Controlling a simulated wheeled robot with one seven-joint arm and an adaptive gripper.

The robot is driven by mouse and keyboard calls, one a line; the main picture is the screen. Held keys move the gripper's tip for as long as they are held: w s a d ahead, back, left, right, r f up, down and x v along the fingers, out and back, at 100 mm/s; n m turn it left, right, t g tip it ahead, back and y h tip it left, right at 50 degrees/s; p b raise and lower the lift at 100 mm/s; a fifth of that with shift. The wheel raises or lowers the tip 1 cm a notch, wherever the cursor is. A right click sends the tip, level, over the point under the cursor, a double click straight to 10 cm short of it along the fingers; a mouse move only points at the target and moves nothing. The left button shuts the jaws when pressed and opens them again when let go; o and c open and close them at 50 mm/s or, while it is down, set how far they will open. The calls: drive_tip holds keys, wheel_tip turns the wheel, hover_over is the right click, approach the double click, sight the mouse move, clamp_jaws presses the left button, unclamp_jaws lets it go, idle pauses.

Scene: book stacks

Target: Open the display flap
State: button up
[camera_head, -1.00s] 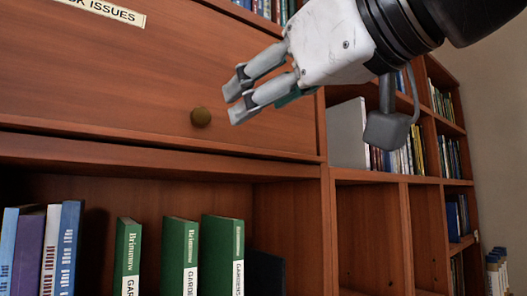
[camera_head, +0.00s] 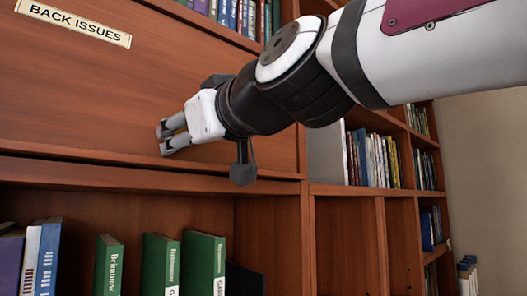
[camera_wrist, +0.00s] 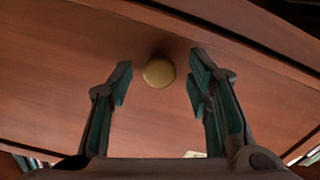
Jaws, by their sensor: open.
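The display flap (camera_head: 100,110) is a reddish-brown wooden panel with a "BACK ISSUES" label (camera_head: 73,22) near its top. It looks shut. Its round brass knob (camera_wrist: 159,72) shows in the wrist view, between and beyond the open fingertips. My gripper (camera_head: 162,139) is close in front of the flap's lower part in the head view and hides the knob there. In the wrist view my gripper (camera_wrist: 160,85) is open, with a finger on each side of the knob and nothing held. I cannot tell whether the fingers touch the panel.
Below the flap is an open shelf with green books (camera_head: 205,262) and blue and purple books (camera_head: 45,255). To the right are open compartments with upright books (camera_head: 372,158). More books (camera_head: 235,14) stand on the shelf above.

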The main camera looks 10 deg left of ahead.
drive_tip(key=shift+w+a, duration=0.2)
drive_tip(key=shift+a, duration=0.05)
clamp_jaws()
drive_tip(key=shift+s, duration=0.1)
